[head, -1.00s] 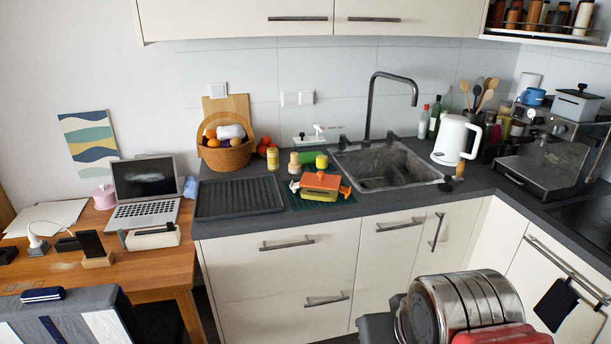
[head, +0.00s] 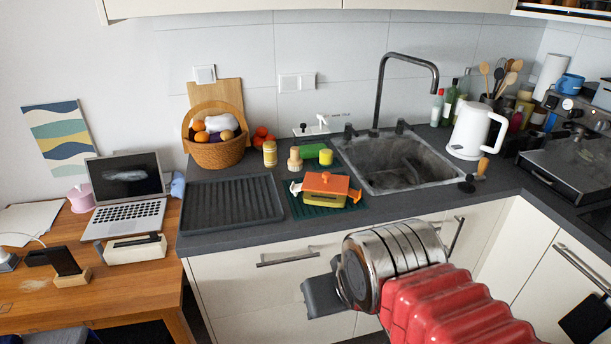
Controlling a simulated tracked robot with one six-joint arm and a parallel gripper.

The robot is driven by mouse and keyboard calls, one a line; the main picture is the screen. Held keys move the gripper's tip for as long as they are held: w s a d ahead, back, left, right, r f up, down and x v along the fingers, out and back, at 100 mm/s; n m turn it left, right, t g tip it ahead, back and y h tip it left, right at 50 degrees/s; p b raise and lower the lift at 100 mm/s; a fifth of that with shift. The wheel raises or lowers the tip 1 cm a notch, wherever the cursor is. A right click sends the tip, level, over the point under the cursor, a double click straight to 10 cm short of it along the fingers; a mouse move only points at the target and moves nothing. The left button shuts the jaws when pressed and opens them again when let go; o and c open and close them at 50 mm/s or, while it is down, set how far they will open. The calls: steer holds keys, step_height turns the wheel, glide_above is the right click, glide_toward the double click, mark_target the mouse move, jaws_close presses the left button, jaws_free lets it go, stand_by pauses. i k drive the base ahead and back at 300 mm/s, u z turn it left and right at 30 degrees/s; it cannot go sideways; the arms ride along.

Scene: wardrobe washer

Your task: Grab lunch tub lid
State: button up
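The lunch tub (head: 324,199) is yellow-green and stands on a dark green mat on the counter, left of the sink. Its orange lid (head: 327,183) lies on top with a small knob, and a pale clip sticks out at the left and an orange one at the right. My arm reaches in from the lower right. The dark grey end of my gripper (head: 322,297) shows in front of the cabinet doors, nearer to me than the tub and apart from it. Its fingers cannot be made out.
A ribbed black drainer (head: 231,200) lies left of the tub, and the sink (head: 395,165) is at its right. The counter's front edge lies between my gripper and the tub.

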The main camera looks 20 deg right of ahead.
mark_target(326, 182)
steer(key=u, duration=0.2)
steer(key=i, duration=0.85)
steer(key=u, duration=0.25)
